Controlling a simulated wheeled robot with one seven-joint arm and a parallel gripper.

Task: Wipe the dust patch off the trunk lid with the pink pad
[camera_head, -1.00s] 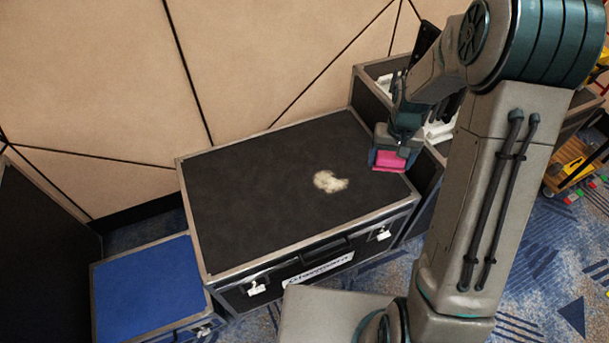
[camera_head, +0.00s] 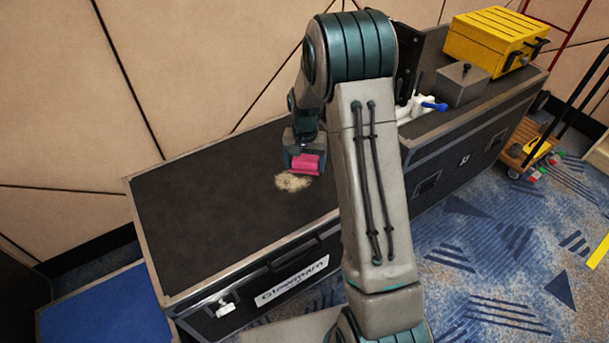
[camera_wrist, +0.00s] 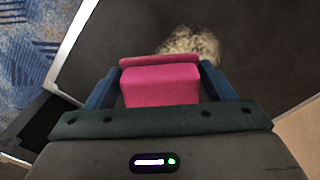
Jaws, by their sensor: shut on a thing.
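The trunk lid (camera_head: 205,220) is a black flat top with a metal rim in the head view; its dark surface also fills much of the wrist view (camera_wrist: 255,50). A pale, fuzzy dust patch (camera_head: 293,183) lies on the lid's right part, and it shows just beyond the pad in the wrist view (camera_wrist: 193,42). My gripper (camera_head: 304,165) is shut on the pink pad (camera_head: 306,164), which sits between the two blue fingers in the wrist view (camera_wrist: 160,85). The pad is at the patch's upper right edge in the head view. I cannot tell whether it touches the lid.
A second case to the right bears a yellow box (camera_head: 492,42), a grey box (camera_head: 462,84) and a blue-handled item (camera_head: 432,106). A blue-topped case (camera_head: 105,308) stands at lower left. A beige wall (camera_head: 215,60) rises behind. My arm hides the trunk's right end.

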